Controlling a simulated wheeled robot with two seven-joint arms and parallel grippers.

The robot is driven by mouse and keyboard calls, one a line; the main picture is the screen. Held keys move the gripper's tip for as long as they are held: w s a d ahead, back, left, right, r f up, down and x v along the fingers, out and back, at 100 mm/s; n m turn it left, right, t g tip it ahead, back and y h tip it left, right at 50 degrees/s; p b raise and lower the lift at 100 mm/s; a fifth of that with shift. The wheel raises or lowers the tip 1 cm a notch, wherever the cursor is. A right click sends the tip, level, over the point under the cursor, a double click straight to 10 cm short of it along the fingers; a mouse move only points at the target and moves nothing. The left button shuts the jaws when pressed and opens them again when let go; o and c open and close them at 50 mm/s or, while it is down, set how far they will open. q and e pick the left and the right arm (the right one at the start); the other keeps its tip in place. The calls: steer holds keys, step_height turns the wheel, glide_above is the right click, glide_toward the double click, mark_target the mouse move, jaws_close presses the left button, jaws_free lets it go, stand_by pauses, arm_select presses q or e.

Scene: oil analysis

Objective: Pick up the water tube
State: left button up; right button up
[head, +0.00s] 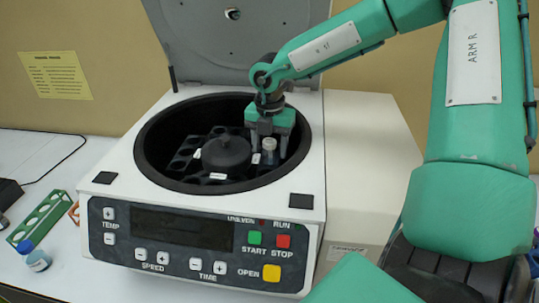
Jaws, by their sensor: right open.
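A small capped tube (268,151) stands in the rotor of the open centrifuge, right of the dark central knob (226,153). I cannot read a label that tells whether it is the water tube. My right gripper (269,140) reaches down into the centrifuge bowl, directly above and around the top of this tube. Its jaws are open, and the fingers partly hide the tube's surroundings. My left gripper is not in view.
The white centrifuge (330,190) has its lid (215,40) raised at the back and the bowl rim (142,150) encloses the rotor. A yellow notice (55,75) hangs behind.

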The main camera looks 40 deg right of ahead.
steer(key=c, duration=1.1)
steer(key=shift+o, duration=0.2)
steer(key=shift+r, duration=0.15)
